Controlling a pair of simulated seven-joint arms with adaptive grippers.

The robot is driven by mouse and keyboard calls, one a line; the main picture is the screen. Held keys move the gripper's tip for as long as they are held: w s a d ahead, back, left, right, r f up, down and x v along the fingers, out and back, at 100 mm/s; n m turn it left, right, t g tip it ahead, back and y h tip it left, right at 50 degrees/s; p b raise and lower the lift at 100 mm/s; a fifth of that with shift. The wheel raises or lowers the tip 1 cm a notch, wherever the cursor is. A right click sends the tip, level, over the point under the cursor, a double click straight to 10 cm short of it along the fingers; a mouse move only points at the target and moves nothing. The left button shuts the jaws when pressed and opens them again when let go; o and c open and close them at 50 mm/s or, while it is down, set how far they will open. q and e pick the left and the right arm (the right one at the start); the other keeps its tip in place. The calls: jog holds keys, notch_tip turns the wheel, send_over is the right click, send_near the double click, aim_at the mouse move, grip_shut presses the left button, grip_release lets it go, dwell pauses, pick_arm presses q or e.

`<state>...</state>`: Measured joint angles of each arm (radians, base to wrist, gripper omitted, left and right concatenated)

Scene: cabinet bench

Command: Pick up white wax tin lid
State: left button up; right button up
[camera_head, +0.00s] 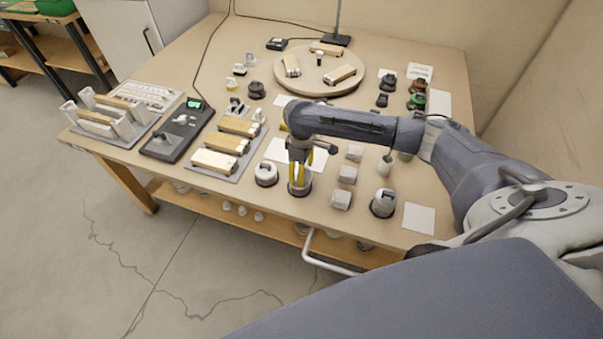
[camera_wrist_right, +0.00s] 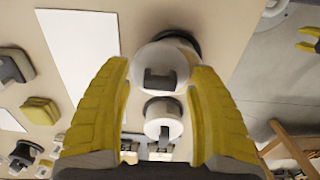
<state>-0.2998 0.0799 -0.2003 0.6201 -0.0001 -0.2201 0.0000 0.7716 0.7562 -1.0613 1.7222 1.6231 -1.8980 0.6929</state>
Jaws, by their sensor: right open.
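My right gripper (camera_head: 298,190) points down over a round white-topped tin (camera_head: 300,187) near the table's front edge. In the right wrist view, the gripper (camera_wrist_right: 160,95) is open. The tin's white lid (camera_wrist_right: 155,60), with a dark tab, shows just beyond and between the yellow fingers; contact cannot be told. A dark round rim shows behind it. A second white round tin (camera_head: 265,173) stands to its left in the head view and also shows in the right wrist view (camera_wrist_right: 163,118). Yellow fingers, apparently my left gripper (camera_wrist_right: 310,40), show at the wrist view's right edge.
Pale blocks (camera_head: 347,174) stand right of the gripper, with a dark-rimmed tin (camera_head: 384,203) beyond. A white sheet (camera_head: 281,153) lies behind. A grey tray with wooden-topped pieces (camera_head: 214,161) is at left. A round turntable (camera_head: 335,85) is at the back. The bench front edge is close.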

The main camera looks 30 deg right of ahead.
jog(key=shift+o, duration=0.2)
jog(key=c, duration=1.3)
grip_shut()
jog(key=shift+r, duration=0.15)
notch_tip(320, 180, up, 19)
jog(key=f, duration=0.4)
jog(key=s+a+f, duration=0.1)
jog(key=f, duration=0.3)
jog(key=s+f, duration=0.1)
jog(key=f, duration=0.3)
jog(key=shift+a+f, duration=0.2)
jog(key=shift+w+f, duration=0.15)
jog(key=shift+w, duration=0.2)
jog(key=shift+f, duration=3)
